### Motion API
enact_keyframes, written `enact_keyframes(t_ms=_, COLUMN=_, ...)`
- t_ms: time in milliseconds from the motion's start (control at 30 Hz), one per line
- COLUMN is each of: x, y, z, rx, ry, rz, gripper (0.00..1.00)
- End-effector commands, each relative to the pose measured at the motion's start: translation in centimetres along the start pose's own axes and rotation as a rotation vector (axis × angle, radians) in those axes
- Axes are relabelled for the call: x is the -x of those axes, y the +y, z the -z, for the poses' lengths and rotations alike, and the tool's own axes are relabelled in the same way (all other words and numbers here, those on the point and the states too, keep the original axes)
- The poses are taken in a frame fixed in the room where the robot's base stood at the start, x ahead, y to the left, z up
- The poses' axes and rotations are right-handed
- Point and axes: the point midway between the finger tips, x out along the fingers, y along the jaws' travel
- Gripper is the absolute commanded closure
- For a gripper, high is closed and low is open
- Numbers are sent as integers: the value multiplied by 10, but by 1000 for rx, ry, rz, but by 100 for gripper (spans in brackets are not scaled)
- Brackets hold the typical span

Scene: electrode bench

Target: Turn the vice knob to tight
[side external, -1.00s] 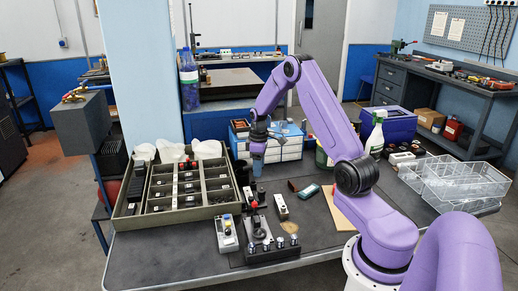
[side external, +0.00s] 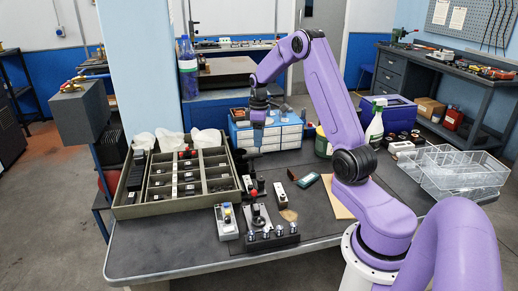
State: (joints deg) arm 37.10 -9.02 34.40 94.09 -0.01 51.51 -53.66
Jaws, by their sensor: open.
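My gripper (side external: 258,143) points down above the back of the bench, in front of the blue drawer cabinet. It is open, and no held thing shows. Below it and nearer the camera is a black base plate (side external: 284,240) with a row of silver-topped posts. A dark upright fixture with a round part (side external: 259,216) stands on this plate. It may be the vice, but its knob and the knob's setting are too small to make out. My gripper is apart from the plate and well above it. A small red part (side external: 254,193) shows just behind the fixture.
A divided tray (side external: 165,208) fills the bench's left side. A small white-topped block (side external: 280,190) and a teal device (side external: 307,180) lie to the right. Clear bins (side external: 460,172) stand far right.

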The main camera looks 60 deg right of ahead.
Motion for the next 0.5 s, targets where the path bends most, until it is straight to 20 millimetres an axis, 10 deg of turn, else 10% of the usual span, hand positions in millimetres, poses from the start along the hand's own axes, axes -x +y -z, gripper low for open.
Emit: enact_keyframes(t_ms=500, x=-29, y=-2, z=-5, rx=247, ry=-3, rz=5, gripper=42)
